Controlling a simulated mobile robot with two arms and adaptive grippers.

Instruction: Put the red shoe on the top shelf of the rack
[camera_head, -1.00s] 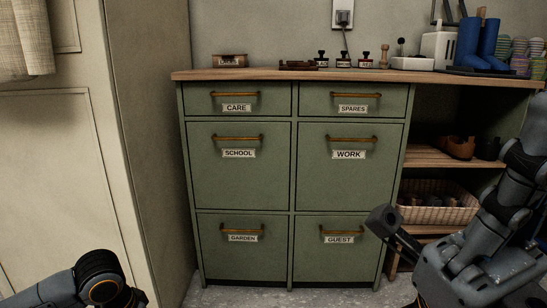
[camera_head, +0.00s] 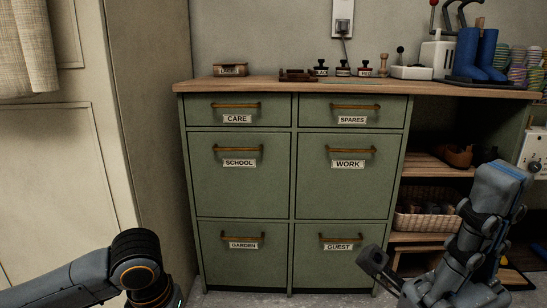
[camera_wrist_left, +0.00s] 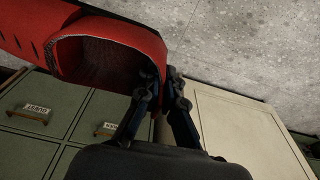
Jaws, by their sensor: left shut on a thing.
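The red shoe (camera_wrist_left: 115,42) shows in the left wrist view, with its dark opening towards the camera. My left gripper (camera_wrist_left: 163,88) is shut on the edge of its opening. Neither the shoe nor the left fingertips show in the head view, where my left arm is at the bottom left. My right gripper (camera_head: 378,270) is in front of the lower right of the green cabinet, apart from it. Its finger spacing is unclear. Open wooden shelves (camera_head: 430,165) stand right of the cabinet; I cannot tell whether these are the rack. A brown shoe (camera_head: 457,156) stands on the upper one.
The green cabinet (camera_head: 293,210) has several labelled, closed drawers. Its wooden top (camera_head: 240,85) holds a small box, stamps and blue boots (camera_head: 478,55). A basket (camera_head: 428,222) sits on a lower shelf. A pale cupboard (camera_head: 60,190) stands at the left.

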